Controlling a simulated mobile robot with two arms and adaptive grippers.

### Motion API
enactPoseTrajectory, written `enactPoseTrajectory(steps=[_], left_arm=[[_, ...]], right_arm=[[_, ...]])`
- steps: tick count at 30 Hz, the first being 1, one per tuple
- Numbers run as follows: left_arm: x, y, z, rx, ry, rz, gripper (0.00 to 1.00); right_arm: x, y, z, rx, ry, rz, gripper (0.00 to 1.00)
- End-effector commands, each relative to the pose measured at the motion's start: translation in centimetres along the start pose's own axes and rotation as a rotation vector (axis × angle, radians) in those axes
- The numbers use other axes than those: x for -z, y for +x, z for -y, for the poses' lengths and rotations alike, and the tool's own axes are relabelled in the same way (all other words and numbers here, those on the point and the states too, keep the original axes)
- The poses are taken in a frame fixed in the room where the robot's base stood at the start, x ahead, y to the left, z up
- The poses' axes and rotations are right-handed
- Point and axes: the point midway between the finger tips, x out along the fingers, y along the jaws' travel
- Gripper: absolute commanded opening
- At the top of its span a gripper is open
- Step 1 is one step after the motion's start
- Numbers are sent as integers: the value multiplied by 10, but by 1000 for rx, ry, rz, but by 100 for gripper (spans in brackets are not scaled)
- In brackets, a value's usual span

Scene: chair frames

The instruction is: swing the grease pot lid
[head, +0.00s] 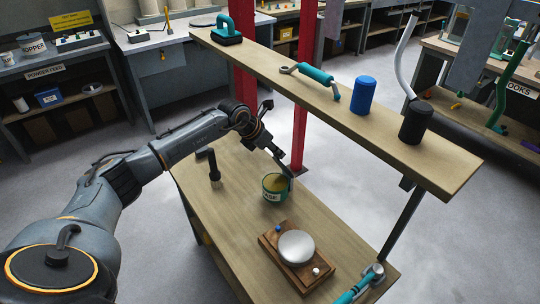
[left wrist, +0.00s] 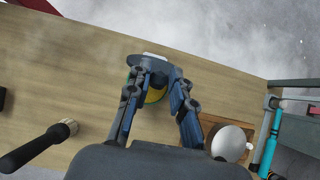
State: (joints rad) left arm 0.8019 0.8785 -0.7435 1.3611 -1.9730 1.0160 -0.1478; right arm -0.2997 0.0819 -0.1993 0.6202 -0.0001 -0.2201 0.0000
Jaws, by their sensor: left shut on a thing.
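The green grease pot (head: 271,194), with part of its label showing, stands on the lower bench board. Yellow grease shows in its open mouth in the head view, and the pot also shows partly between my fingers in the left wrist view (left wrist: 154,96). The grey lid (head: 291,184) stands raised at the pot's right side in the head view; it shows as a plate at the fingertips in the left wrist view (left wrist: 148,61). My left gripper (head: 283,163) is shut on the lid, reaching down from above. The exact contact is hidden. My right gripper is not in view.
A black-handled brush (head: 213,168) stands left of the pot. A wooden block (head: 275,254) with a silver dome (head: 297,247) lies nearer. The raised shelf (head: 400,140) behind holds a blue cylinder (head: 364,95), a black cylinder (head: 415,122) and a teal-handled tool (head: 315,74).

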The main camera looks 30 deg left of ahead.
Motion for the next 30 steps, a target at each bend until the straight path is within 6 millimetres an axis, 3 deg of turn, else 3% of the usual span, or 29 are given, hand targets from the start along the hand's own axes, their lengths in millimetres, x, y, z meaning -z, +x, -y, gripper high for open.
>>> enactPoseTrajectory(steps=[14,30], left_arm=[[-9,1,0,-1,1,6,1],[-43,17,0,0,0,5,2]], right_arm=[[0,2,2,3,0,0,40],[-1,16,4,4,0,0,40]])
